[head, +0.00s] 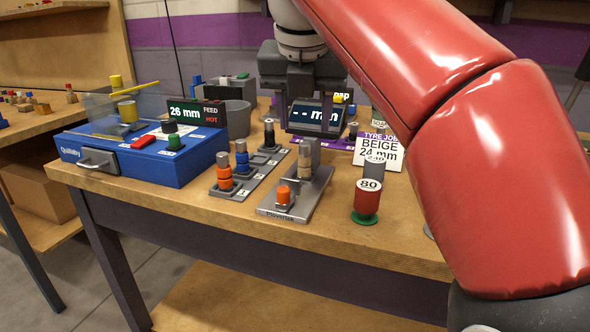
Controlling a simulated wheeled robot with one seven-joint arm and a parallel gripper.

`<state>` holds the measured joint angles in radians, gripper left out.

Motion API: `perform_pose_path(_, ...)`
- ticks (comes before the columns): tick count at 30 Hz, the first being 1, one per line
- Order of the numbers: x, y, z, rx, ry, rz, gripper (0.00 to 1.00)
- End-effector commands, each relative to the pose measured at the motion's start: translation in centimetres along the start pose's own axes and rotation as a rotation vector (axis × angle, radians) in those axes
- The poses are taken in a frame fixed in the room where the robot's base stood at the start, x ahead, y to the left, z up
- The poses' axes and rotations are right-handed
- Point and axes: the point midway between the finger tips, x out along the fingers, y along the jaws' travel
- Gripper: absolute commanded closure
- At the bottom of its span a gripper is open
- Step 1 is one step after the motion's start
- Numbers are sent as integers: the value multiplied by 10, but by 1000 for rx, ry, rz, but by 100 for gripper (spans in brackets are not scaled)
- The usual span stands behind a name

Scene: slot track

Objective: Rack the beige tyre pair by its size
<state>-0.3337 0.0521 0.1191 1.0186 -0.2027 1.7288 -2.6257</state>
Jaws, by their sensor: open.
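The beige tyre pair (305,167) appears to sit on the grey measuring stand (318,192), against its upright grey block. An orange knob is at the stand's front. A grey rack (247,186) left of the stand holds orange (224,178), blue (242,158) and dark (269,135) pieces. The job card (379,152) reads "TYRE JOB BEIGE" and seems to say 24 mm.
A blue machine (130,155) with a "26 mm FEED HOT" display (196,114) stands at the left. A red spool marked 80 (367,201) stands right of the stand. A grey cup (238,119) is behind the rack. My arm hides the table's right side.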

Motion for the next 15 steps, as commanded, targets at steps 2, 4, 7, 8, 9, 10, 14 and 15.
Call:
perform_pose_path(2, 3, -1, 1, -36, -4, -1, 54)
perform_pose_path(4, 10, -1, 0, -48, -4, -2, 54)
perform_pose_path(7, 22, -1, 0, -48, -4, -2, 54)
perform_pose_path(8, 25, -1, 0, -48, -4, -3, 54)
perform_pose_path(9, 28, -1, 0, -47, -4, -3, 54)
perform_pose_path(10, 30, -1, 0, -47, -4, -2, 54)
perform_pose_path(14, 43, -1, 0, -47, -3, -3, 54)
perform_pose_path(15, 50, 0, 0, -47, -2, -3, 54)
